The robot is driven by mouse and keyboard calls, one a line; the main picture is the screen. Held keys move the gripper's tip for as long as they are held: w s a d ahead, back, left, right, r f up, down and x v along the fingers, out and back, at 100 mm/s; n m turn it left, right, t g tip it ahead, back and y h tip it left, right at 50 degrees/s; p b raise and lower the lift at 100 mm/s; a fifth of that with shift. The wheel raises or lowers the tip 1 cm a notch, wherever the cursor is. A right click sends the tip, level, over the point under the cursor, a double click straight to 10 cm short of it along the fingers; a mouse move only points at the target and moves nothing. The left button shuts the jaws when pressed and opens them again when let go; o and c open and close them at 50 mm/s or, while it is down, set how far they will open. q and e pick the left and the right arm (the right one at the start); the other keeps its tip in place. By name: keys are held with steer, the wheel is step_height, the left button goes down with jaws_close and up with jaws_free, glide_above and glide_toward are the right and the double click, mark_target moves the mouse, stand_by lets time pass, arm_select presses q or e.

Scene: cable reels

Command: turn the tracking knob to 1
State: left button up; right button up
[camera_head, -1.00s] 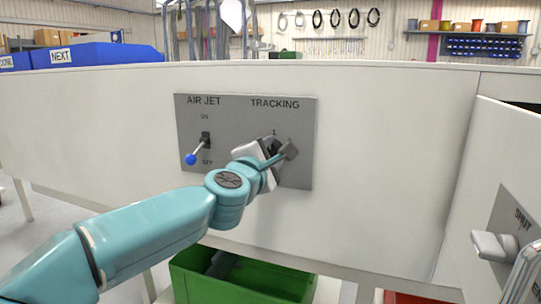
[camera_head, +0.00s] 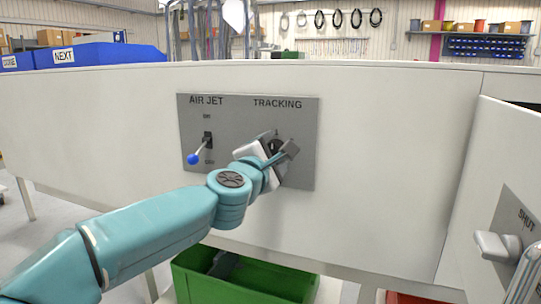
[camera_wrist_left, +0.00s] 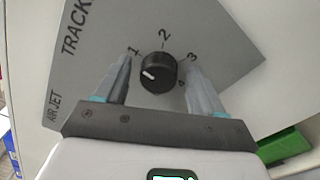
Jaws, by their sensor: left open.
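The tracking knob (camera_wrist_left: 157,73) is black and round, with a white pointer mark. In the wrist view it sits among the printed numbers 1 to 4, and its mark points left, roughly beside the 1. The knob is mounted on a grey panel (camera_head: 228,132) labelled AIR JET and TRACKING. My left gripper (camera_head: 282,145) is at the tracking side of the panel and mostly hides the knob in the head view. In the wrist view the left gripper's fingers (camera_wrist_left: 158,66) are open, one on each side of the knob, with visible gaps to it.
The air jet lever (camera_head: 195,158) with a blue ball tip is left of the gripper. A green bin (camera_head: 245,284) stands below the white cabinet wall (camera_head: 390,150). At the right, a protruding SHUT latch handle (camera_head: 495,246) sits on an angled door.

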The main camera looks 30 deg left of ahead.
arm_select(q)
steer(key=p+v, duration=0.2)
steer(key=v, duration=1.4)
steer(key=shift+s+p, duration=0.2)
steer(key=shift+p, duration=0.2)
